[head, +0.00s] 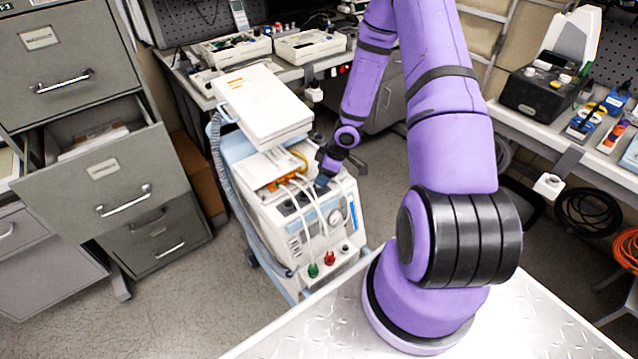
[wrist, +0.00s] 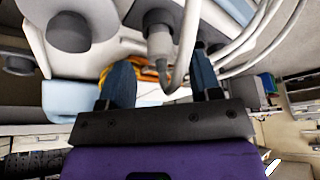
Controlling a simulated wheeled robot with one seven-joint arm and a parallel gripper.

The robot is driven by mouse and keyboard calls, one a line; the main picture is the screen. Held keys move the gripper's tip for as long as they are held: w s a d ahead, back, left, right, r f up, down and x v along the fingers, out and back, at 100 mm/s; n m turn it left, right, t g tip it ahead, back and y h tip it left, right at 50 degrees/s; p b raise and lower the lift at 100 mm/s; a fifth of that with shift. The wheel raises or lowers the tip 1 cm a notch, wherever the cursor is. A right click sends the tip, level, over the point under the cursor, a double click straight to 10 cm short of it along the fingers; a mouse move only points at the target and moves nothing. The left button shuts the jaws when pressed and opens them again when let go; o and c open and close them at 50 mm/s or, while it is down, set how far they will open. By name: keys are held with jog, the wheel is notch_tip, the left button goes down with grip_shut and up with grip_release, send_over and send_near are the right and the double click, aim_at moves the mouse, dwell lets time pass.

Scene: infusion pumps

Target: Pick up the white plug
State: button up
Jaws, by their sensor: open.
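In the wrist view a pale grey-white plug (wrist: 160,42) with a bent end lies between the two blue fingers of my gripper (wrist: 160,72). The fingers are apart, with visible gaps on both sides of the plug, and I see no contact. In the head view my gripper (head: 321,182) is at the top front of the white medical unit (head: 299,245), among its white hoses. The plug cannot be made out there. The wrist view also shows white tubes on the right and an orange cable behind the fingers.
A white flat box (head: 262,100) sits on top of the unit, close to my forearm. A grey filing cabinet (head: 110,185) with a drawer pulled out stands at the left. Workbenches with devices line the back and right. Floor is open between the cabinet and the unit.

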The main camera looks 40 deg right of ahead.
jog(key=shift+x, duration=1.6)
grip_shut()
jog(key=shift+r, duration=0.1)
jog(key=shift+r, duration=1.65)
jog(key=s+a+r, duration=0.1)
jog(key=s+a, duration=0.1)
jog(key=s, duration=1.4)
jog(key=shift+r, duration=0.3)
